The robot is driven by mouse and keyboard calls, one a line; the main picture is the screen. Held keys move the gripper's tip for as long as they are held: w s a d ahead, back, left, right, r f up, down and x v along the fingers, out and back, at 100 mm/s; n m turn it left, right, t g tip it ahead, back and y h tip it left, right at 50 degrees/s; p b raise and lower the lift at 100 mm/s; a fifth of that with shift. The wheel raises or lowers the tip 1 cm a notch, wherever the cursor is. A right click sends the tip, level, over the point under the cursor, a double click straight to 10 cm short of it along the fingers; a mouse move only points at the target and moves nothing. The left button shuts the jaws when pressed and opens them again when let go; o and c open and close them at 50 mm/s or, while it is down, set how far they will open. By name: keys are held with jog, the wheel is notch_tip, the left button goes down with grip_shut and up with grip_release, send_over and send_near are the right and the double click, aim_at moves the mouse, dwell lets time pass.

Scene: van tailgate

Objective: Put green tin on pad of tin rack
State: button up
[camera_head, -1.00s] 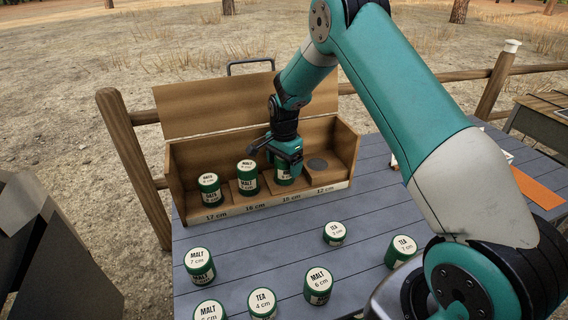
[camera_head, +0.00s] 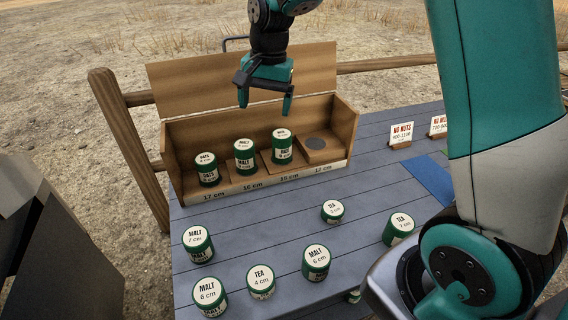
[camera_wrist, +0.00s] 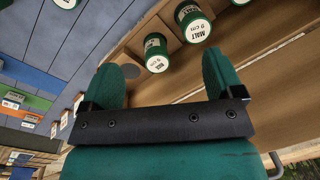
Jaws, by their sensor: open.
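The wooden tin rack (camera_head: 262,181) stands at the back of the table. Its left three bays hold green tins with white labels: an oats tin (camera_head: 207,170), a malt tin (camera_head: 245,157) and a third tin (camera_head: 282,147). My gripper (camera_head: 265,108) is open and empty above the rack, over the malt and third tins. In the wrist view the third tin (camera_wrist: 156,53) stands beyond and between the open fingers, apart from them.
Loose green tins stand on the grey-blue table in front of the rack, among them a malt tin (camera_head: 198,245), a tea tin (camera_head: 261,282), a small tea tin (camera_head: 333,211) and another tea tin (camera_head: 399,229).

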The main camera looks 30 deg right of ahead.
jog(key=s+a+r+n+y, duration=0.1)
jog(key=s+a+n, duration=0.2)
jog(key=s, duration=0.6)
jog(key=s+a+r+n+y, duration=0.1)
jog(key=s+a+r+n, duration=0.1)
jog(key=s+a+n, duration=0.2)
jog(key=s+a+r+n+y, duration=0.1)
jog(key=s+a+n, duration=0.3)
jog(key=s+n, duration=0.4)
jog(key=s, duration=0.6)
jog(key=shift+s+a+r+n, duration=0.15)
jog(key=shift+a+r+n, duration=0.1)
jog(key=shift+r+n, duration=0.1)
